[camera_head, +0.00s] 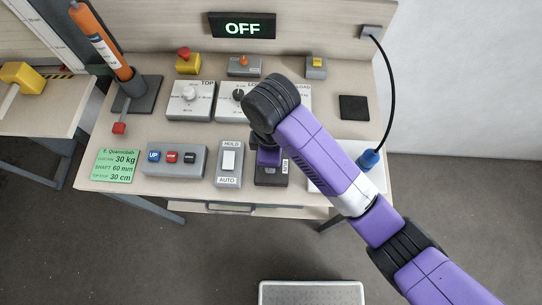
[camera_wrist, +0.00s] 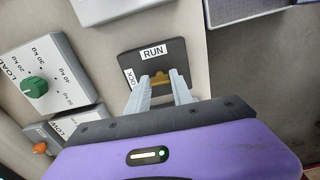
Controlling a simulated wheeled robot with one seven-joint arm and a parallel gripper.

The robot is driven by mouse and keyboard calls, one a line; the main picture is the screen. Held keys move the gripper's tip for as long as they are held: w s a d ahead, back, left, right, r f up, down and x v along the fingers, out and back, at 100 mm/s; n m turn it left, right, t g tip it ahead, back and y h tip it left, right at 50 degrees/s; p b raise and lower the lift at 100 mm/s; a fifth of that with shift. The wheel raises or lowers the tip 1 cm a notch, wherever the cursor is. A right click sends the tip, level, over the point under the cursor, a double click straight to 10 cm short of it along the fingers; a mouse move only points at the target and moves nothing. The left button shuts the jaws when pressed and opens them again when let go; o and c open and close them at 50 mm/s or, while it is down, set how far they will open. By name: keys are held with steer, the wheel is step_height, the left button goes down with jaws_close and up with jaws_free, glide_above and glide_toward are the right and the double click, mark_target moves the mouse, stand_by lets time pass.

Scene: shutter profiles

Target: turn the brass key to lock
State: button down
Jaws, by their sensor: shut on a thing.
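The brass key (camera_wrist: 161,80) shows in the wrist view as a small brass piece between my fingertips, in front of a black plate (camera_wrist: 183,56). The plate has a white RUN label (camera_wrist: 153,52) at its top and a partly hidden white label ending in "CK" at its left. My gripper (camera_wrist: 161,76) is shut on the key, one finger on each side. In the head view my gripper (camera_head: 268,158) is over the black key plate (camera_head: 271,179) at the front of the bench, and my arm hides the key there.
A HOLD/AUTO rocker box (camera_head: 229,165) stands just left of the key plate, with a button box (camera_head: 176,160) farther left. Dial boxes, including one with a green knob (camera_wrist: 36,87), stand behind. A display (camera_head: 242,26) reads OFF. A blue plug (camera_head: 369,160) lies to the right.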

steer(key=shift+n, duration=0.3)
steer(key=c, duration=1.1)
jaws_free()
steer(key=shift+r, duration=0.1)
step_height(320, 180, up, 3)
steer(key=shift+r+p, duration=0.1)
steer(key=shift+p, duration=0.6)
steer(key=shift+w+r, duration=0.15)
steer(key=shift+r, duration=2.1)
